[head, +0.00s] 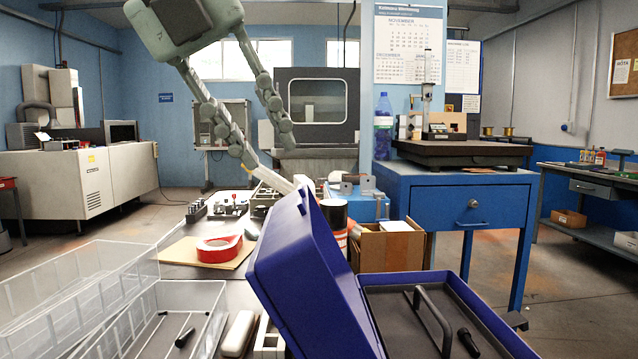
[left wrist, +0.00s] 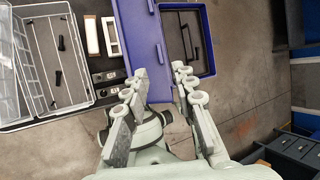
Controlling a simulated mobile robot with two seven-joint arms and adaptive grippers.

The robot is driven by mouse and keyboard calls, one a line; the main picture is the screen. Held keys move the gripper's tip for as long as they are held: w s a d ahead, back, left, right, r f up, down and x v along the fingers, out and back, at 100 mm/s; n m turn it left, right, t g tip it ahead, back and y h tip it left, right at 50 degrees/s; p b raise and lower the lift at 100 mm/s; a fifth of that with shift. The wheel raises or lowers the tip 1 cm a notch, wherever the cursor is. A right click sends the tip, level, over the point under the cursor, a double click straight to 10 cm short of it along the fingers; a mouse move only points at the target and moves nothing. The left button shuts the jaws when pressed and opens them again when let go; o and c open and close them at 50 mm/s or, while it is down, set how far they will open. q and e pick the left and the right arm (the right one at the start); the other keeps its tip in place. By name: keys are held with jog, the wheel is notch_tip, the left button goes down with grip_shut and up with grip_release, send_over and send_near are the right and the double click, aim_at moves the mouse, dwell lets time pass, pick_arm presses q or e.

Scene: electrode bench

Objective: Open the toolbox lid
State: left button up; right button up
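The blue toolbox (head: 468,296) stands at the front right of the head view. Its lid (head: 312,276) is swung up and leans to the left, so the dark inside shows, with a handle-like bar and a small black tool in it. In the left wrist view the lid (left wrist: 146,34) lies to the left of the open box (left wrist: 212,46). My left gripper (head: 268,150) is raised above and behind the lid in the head view. My right gripper is in neither view.
Clear bins (head: 150,318) stand to the left of the lid. A red tape roll (head: 219,248) and a cardboard box (head: 390,247) lie behind it. A blue drawer cabinet (head: 470,200) stands behind at the right. The air around the gripper is clear.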

aim_at(300, 201)
pick_arm(q)
jog(key=shift+x, duration=3.9)
grip_shut()
jog(key=shift+r, duration=0.1)
